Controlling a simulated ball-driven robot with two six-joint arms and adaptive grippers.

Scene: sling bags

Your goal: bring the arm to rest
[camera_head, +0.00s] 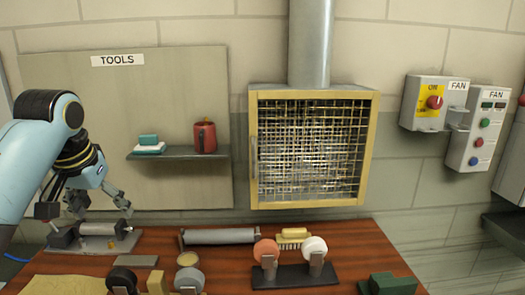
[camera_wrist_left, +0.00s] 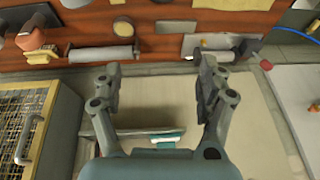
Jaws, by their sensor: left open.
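My left gripper (camera_head: 103,207) is open and empty in the head view, near the left end of the bench. It hangs close above a metal fixture (camera_head: 95,243) with a small cylinder on it; I cannot tell whether they touch. In the left wrist view the two fingers of my left gripper (camera_wrist_left: 158,82) stand wide apart with nothing between them. The fixture also shows in the left wrist view (camera_wrist_left: 188,48), beyond the right finger. My right gripper shows in neither view.
The wooden bench (camera_head: 235,268) carries a grey roller (camera_head: 220,236), a brush (camera_head: 293,237) and round pads on stands. A shelf (camera_head: 178,154) with a red mug (camera_head: 205,137) juts from the tool board. A yellow-framed mesh cage (camera_head: 313,148) is on the wall at centre.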

